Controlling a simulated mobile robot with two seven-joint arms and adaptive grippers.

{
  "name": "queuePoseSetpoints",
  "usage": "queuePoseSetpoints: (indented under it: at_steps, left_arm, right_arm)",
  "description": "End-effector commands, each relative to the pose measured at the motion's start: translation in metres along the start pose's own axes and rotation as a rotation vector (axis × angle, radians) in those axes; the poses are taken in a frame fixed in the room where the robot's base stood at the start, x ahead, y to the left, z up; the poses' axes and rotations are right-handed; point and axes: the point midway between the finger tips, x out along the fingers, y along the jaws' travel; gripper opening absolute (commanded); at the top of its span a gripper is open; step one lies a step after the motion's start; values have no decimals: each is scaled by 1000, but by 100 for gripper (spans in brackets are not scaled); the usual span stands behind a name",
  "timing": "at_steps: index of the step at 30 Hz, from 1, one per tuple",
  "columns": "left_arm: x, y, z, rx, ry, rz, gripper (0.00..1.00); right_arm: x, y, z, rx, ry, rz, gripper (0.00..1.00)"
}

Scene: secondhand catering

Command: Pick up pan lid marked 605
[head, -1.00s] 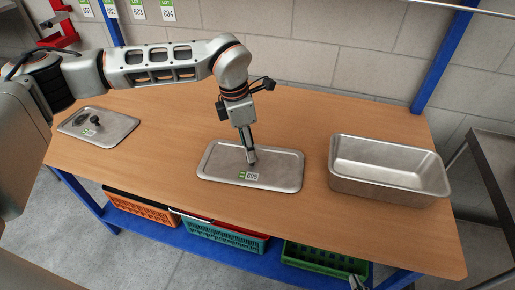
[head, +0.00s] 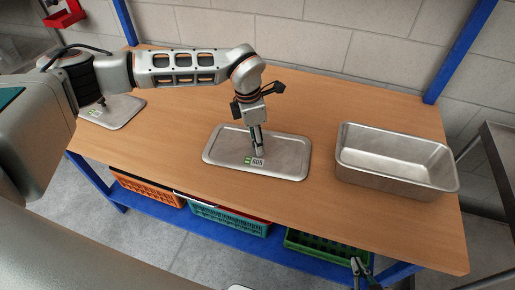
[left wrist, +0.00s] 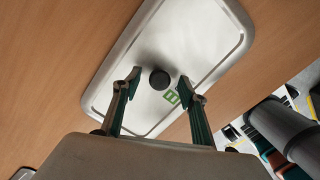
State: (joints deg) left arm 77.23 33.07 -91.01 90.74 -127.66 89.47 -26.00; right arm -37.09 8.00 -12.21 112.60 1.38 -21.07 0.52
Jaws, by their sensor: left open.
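The pan lid marked 605 (head: 222,149) is a flat grey metal rectangle lying on the wooden table, with a green and white label at its front edge. Its dark round knob (left wrist: 159,79) shows in the left wrist view. My left gripper (head: 258,152) points down over the middle of this lid. In the left wrist view its fingers (left wrist: 159,78) are spread, one on each side of the knob, with gaps between. In the head view the gripper hides the knob. My right gripper (head: 362,268) is at the bottom edge, its fingers apart and empty, in front of the table.
Another lid with a dark knob (head: 125,113) lies at the table's left, partly hidden by my arm. A deep metal pan (head: 385,182) stands at the right. Orange (head: 148,191), teal (head: 228,220) and green (head: 322,249) crates sit on the blue shelf below.

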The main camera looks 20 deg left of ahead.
Motion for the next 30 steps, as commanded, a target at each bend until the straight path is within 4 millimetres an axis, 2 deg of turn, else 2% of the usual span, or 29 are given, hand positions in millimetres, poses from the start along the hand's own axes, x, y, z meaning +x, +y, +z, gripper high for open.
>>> queuePoseSetpoints:
  at_steps: [4, 5, 9, 22, 26, 30]
  left_arm:
    - [0, 0, 0, 0, 0, 0, 42]
    - [0, 0, 0, 0, 0, 0, 37]
    - [0, 0, 0, 0, 0, 0, 1]
    - [-5, 0, 2, 1, -3, 1, 0]
    - [-16, 0, 3, 1, -3, 1, 0]
    - [-38, 1, 6, 0, -5, 4, 0]
  right_arm:
    - [0, 0, -1, 0, 2, 1, 0]
    - [0, 0, -1, 0, 2, 0, 0]
    - [0, 0, -1, 0, 1, 1, 0]
    - [0, 0, 4, 0, -7, 0, 0]
    - [0, 0, 5, 0, -7, 0, 0]
    - [1, 0, 5, 0, -7, -1, 0]
